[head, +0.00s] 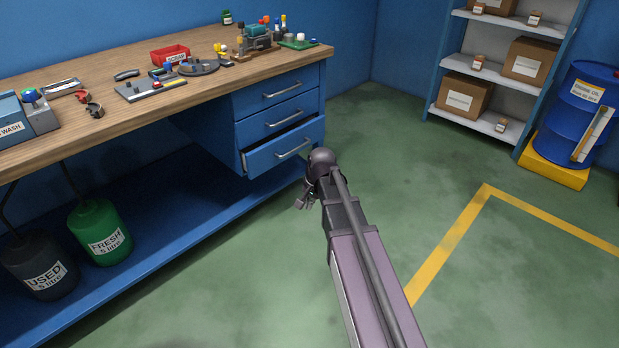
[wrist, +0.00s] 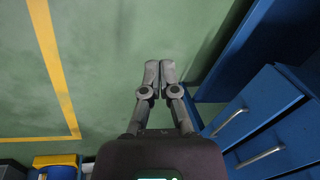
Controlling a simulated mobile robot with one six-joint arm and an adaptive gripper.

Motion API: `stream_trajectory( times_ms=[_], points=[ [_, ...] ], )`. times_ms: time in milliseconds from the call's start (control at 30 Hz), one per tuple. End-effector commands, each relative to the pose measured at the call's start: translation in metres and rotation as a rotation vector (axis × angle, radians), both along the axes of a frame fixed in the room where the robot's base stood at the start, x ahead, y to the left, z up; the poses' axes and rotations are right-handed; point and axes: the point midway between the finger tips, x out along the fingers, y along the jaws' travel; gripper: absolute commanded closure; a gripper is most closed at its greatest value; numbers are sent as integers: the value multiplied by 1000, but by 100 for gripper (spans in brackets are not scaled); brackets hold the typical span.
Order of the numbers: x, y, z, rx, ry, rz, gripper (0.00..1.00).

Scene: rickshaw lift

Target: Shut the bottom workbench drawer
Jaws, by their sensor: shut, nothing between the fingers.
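The bottom workbench drawer (head: 284,150) is the lowest of three blue drawers under the bench's right end. It stands partly open, with a gap above its front panel, and has a silver bar handle. The two drawers above it look closed. My gripper (head: 303,201) is just right of and below the drawer's front, apart from it in the picture, with shut, empty fingers. In the wrist view my gripper (wrist: 159,66) has its fingertips together over green floor. Blue drawer fronts with silver handles (wrist: 260,158) are to its right; which drawer is which is unclear there.
The wooden workbench (head: 215,85) carries tools and parts. A green container (head: 100,232) and a dark one (head: 40,265) stand on its lower blue shelf (head: 190,235). Shelving with boxes (head: 465,95) and a blue drum (head: 582,105) stand at right. The floor between is clear.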

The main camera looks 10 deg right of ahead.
Motion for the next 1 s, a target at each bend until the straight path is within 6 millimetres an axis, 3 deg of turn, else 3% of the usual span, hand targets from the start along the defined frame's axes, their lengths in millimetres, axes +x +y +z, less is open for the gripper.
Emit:
stream_trajectory(
  times_ms=[33, 200, 400, 600, 1000],
  points=[
    [-31, 5, -1, -30, 7, 82, 100],
    [-94, 13, -4, -123, 39, 363, 100],
    [-142, 17, -4, -186, 74, 591, 100],
    [-157, 17, -4, -206, 89, 676, 100],
    [-157, 17, -5, -207, 89, 679, 100]
  ],
)
